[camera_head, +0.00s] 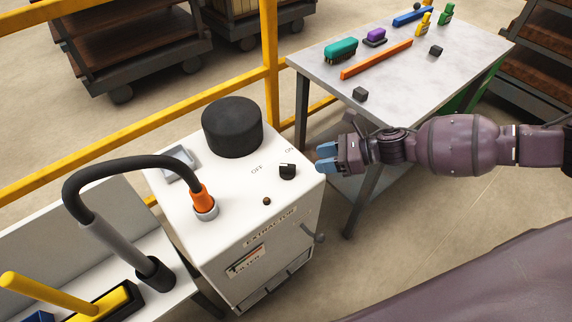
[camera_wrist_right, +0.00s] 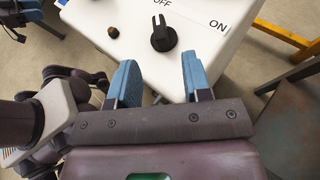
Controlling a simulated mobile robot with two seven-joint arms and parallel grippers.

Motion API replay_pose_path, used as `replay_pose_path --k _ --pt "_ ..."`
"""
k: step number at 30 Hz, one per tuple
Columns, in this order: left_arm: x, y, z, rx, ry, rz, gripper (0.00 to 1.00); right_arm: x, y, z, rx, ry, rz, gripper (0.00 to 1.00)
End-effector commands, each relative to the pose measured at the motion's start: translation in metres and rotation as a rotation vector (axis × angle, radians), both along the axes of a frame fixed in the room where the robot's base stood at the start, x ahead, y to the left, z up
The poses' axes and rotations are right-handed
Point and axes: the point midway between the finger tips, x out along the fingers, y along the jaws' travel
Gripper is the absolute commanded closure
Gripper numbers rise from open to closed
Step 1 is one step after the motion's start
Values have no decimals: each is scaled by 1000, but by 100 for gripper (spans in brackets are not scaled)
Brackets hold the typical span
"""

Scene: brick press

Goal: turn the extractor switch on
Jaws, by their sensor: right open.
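The white extractor box (camera_head: 235,190) stands in the middle of the head view. Its switch is a black rotary knob (camera_head: 288,171) on the top face, between the OFF and ON lettering. The knob (camera_wrist_right: 163,35) also shows in the right wrist view, its raised grip pointing toward OFF. My right gripper (camera_head: 326,160) is open and empty, just right of the knob and apart from it. In the wrist view its blue fingertips (camera_wrist_right: 158,64) lie either side of the knob's line, short of it. A dark, blue-tipped piece at that view's top-left corner may be my left gripper; its jaws are unclear.
A black cylinder (camera_head: 232,127), an orange-collared hose (camera_head: 203,199) and a small brown button (camera_head: 267,201) are also on the box top. A grey table (camera_head: 420,75) with blocks and brushes stands behind my right arm. A yellow rail (camera_head: 130,130) runs behind the box.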

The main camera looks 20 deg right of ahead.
Motion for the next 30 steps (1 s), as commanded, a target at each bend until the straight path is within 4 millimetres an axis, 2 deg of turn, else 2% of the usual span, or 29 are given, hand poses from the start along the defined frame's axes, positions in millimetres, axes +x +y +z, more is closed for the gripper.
replay_pose_path --k 8,24,30 --pt "0 0 -1 1 2 0 57 1 7 -2 -32 -84 48 55" --pt "0 -1 -7 0 7 -4 57 33 75 -34 -32 -79 45 55" --pt "2 -2 -7 -1 4 -5 57 40 89 -40 -34 -80 44 55"
